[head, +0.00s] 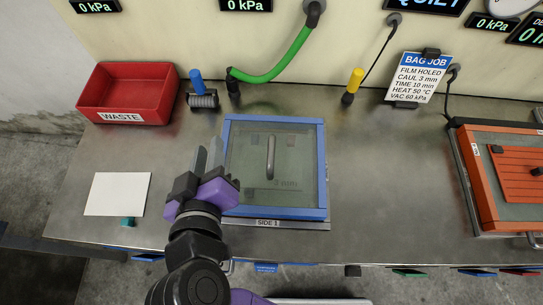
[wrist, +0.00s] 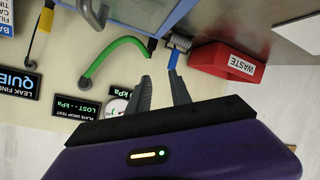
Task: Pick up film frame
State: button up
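The film frame, a blue rectangular frame (head: 322,170) with a see-through greenish panel, lies flat on the metal table in the head view. A grey handle (head: 270,158) and faint small shapes show within its panel. My gripper (head: 208,152) is over the frame's left side, with its fingers pointing toward the back wall. The fingers are apart with nothing between them. Its height above the frame is hard to tell. In the wrist view the gripper (wrist: 160,76) shows two separated fingers, and part of the blue frame (wrist: 178,22) shows at the top.
A red waste bin (head: 125,95), a blue-handled roller (head: 201,98) and a white sheet (head: 118,194) are to the left. A green hose (head: 275,72) rises behind the frame. A yellow-handled tool (head: 354,82) and an orange frame (head: 486,195) are right. Bare table (head: 385,170) lies between.

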aim_at(269, 156)
jog(key=d+f+m+h, duration=0.1)
jog(key=d+h, duration=0.1)
jog(key=s+d+f+m+g+h, duration=0.1)
jog(key=d, duration=0.2)
jog(key=s+d+m+g+h, duration=0.1)
jog(key=d+m+h, duration=0.1)
jog(key=d, duration=0.1)
jog(key=shift+s+d+f+h, duration=0.1)
jog(key=shift+d+f+h, duration=0.1)
jog(key=shift+f+h, duration=0.15)
jog(key=shift+d+f, duration=0.25)
jog(key=p+x, duration=0.1)
jog(key=x, duration=0.6)
jog(key=shift+d+f, duration=0.1)
jog(key=shift+d, duration=0.05)
jog(key=shift+c, duration=0.3)
grip_shut()
